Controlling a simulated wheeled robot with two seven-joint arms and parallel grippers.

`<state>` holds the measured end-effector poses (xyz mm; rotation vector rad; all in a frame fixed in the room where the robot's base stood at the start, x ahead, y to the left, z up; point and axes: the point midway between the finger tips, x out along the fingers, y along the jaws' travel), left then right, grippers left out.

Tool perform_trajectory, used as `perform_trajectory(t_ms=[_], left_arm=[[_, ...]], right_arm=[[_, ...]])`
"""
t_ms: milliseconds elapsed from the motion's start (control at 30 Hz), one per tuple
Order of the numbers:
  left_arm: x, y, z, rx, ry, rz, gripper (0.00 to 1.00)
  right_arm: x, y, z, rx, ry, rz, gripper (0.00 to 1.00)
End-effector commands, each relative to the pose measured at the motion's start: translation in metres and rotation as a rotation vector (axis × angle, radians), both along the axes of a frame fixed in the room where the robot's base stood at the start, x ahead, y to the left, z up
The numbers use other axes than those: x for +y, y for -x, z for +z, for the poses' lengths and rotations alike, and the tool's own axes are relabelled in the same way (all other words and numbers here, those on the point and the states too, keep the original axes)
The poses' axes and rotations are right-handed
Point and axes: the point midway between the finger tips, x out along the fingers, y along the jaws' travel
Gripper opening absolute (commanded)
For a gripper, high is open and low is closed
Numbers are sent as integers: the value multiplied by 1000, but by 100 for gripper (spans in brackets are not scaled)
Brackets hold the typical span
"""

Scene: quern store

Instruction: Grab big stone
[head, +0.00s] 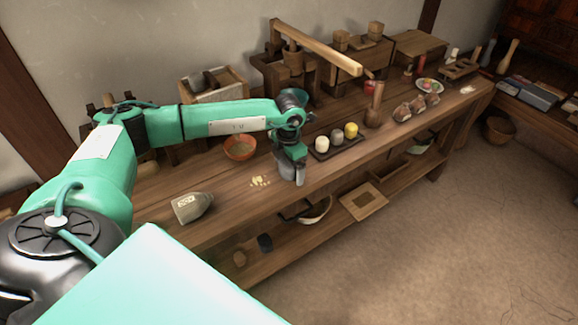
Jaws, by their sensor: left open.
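My left arm reaches over the long wooden table, and its gripper (292,174) points down over the tabletop near the front edge. Its jaws are open, but I cannot make out what, if anything, lies between them. Several brown, rounded, stone-like lumps sit in a row toward the right end of the table, the nearest one (402,113) appearing largest. They are well to the right of the gripper and apart from it. I cannot tell for certain which object is the big stone. My right gripper is not in view.
A dark tray (337,148) with candle-like cylinders stands right of the gripper. A wooden beam (318,48) overhangs behind.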

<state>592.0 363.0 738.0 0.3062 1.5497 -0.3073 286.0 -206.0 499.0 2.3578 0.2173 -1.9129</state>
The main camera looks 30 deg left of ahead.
Motion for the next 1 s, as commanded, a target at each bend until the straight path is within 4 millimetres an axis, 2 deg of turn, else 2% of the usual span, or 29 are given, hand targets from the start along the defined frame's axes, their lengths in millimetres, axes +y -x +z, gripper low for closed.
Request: perform_trajectory(t_ms=[300,600,667,1000], left_arm=[[0,0,-6,0,0,-1,91],[0,0,-6,0,0,-1,32],[0,-1,-4,-2,1,-1,23],[0,-1,0,-3,1,0,23]], right_arm=[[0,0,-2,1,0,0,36],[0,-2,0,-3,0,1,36],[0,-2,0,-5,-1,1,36],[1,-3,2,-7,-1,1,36]])
